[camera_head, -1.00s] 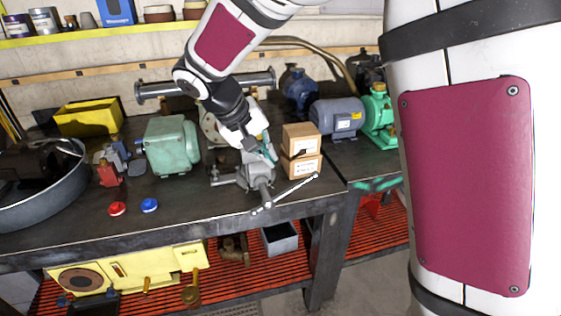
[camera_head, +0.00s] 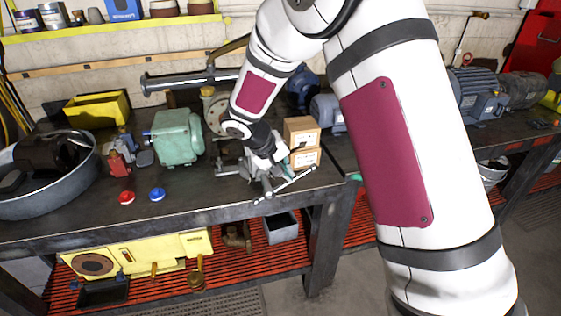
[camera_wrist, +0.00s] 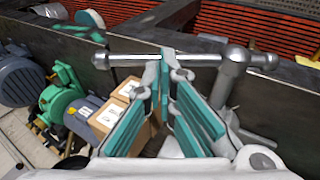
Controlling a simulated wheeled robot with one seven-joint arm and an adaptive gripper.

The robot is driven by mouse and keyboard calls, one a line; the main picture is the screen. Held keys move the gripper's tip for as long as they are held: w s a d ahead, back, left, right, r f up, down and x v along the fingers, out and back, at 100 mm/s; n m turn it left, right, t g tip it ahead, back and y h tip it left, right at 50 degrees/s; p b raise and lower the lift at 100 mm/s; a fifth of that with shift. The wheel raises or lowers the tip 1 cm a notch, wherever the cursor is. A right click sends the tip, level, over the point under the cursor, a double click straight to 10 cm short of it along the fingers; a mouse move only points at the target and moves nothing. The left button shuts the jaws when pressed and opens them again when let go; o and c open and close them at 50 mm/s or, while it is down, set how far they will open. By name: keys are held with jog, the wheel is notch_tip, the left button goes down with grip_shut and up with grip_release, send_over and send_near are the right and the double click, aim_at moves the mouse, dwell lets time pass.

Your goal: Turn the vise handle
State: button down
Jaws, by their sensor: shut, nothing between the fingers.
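The grey vise (camera_head: 233,169) sits at the bench's front edge, partly hidden by my gripper in the head view. Its handle is a metal bar (camera_head: 298,179) with knobbed ends, slanting up to the right there. In the wrist view the handle bar (camera_wrist: 125,60) runs nearly level across the top, through the round screw head (camera_wrist: 233,62). My gripper (camera_wrist: 164,62), with teal finger pads, is shut and empty. Its fingertips overlap the bar to the left of the screw head; I cannot tell whether they touch it. In the head view my gripper (camera_head: 286,172) is low over the vise.
A green motor housing (camera_head: 177,138) stands left of the vise. Red (camera_head: 126,198) and blue (camera_head: 157,194) buttons lie on open bench at the front left.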

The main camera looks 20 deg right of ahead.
aim_at(294, 177)
jog(key=shift+x, duration=0.75)
jog(key=shift+b+x, duration=0.3)
jog(key=shift+x, duration=0.55)
jog(key=shift+d, duration=0.1)
jog(key=shift+r, duration=0.1)
jog(key=d+r+v, duration=0.1)
jog(key=d+v, duration=0.1)
jog(key=v, duration=1.2)
jog(key=s+d+r+y, duration=0.3)
jog(key=s+d+r, duration=0.1)
jog(key=s+r, duration=0.75)
jog(key=s+t+y, duration=0.2)
jog(key=s+t, duration=0.1)
jog(key=s, duration=1.3)
jog(key=shift+s+a+r+m+y, duration=0.15)
jog(key=shift+a+r+m+y, duration=0.15)
jog(key=shift+a+y, duration=0.1)
